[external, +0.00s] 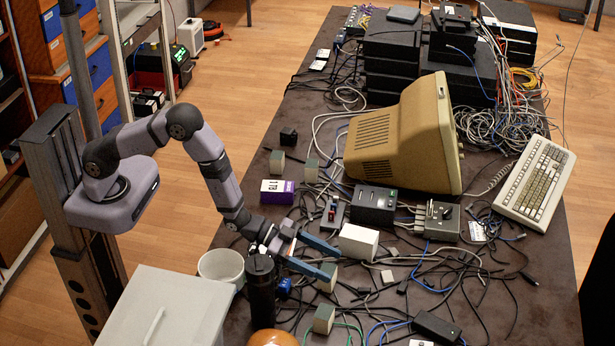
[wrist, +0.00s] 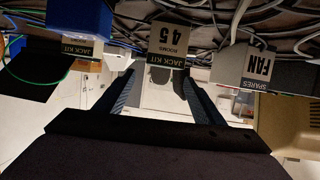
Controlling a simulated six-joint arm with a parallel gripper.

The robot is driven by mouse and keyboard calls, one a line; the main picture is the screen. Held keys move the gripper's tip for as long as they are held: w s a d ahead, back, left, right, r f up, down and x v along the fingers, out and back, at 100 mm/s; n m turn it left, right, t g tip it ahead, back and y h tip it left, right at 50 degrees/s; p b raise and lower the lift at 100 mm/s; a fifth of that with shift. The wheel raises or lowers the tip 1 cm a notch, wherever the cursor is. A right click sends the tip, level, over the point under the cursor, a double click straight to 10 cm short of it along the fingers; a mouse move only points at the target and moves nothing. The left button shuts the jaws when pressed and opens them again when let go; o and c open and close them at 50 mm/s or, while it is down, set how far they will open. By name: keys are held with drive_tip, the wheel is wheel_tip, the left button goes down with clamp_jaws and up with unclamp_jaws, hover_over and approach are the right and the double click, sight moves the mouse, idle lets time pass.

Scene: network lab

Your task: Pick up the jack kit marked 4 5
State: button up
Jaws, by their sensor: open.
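The jack kit marked 4 5 (wrist: 167,42) shows upside down in the wrist view, its label facing me. It is just past my fingertips, in line with the gap between them. In the external view it appears to be the small grey-green cube (external: 327,279) by the lower fingertip; its label cannot be read there. My gripper (external: 334,264) is low over the table with its blue fingers apart and nothing held. The fingers also show in the wrist view (wrist: 157,88). I cannot tell whether the kit's near face is between the tips.
Another jack kit (wrist: 82,45) is left of it in the wrist view, its number partly covered by a blue thing (wrist: 80,15). A box marked FAN (wrist: 257,68) is at right. Loose cables surround them. A dark bottle (external: 261,290) and white pot (external: 221,267) stand near my arm.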

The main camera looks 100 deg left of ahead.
sight(335, 276)
drive_tip(key=s+f, duration=0.1)
drive_tip(key=f, duration=0.2)
drive_tip(key=shift+s+a+g, duration=0.15)
drive_tip(key=shift+s+g, duration=0.25)
drive_tip(key=shift+x, duration=1.05)
drive_tip(key=shift+p+x, duration=0.7)
drive_tip(key=shift+x, duration=0.1)
drive_tip(key=shift+p+x, duration=0.4)
drive_tip(key=shift+x, duration=1.35)
drive_tip(key=shift+w+r, duration=0.1)
drive_tip(key=shift+r, duration=0.05)
drive_tip(key=c, duration=1.2)
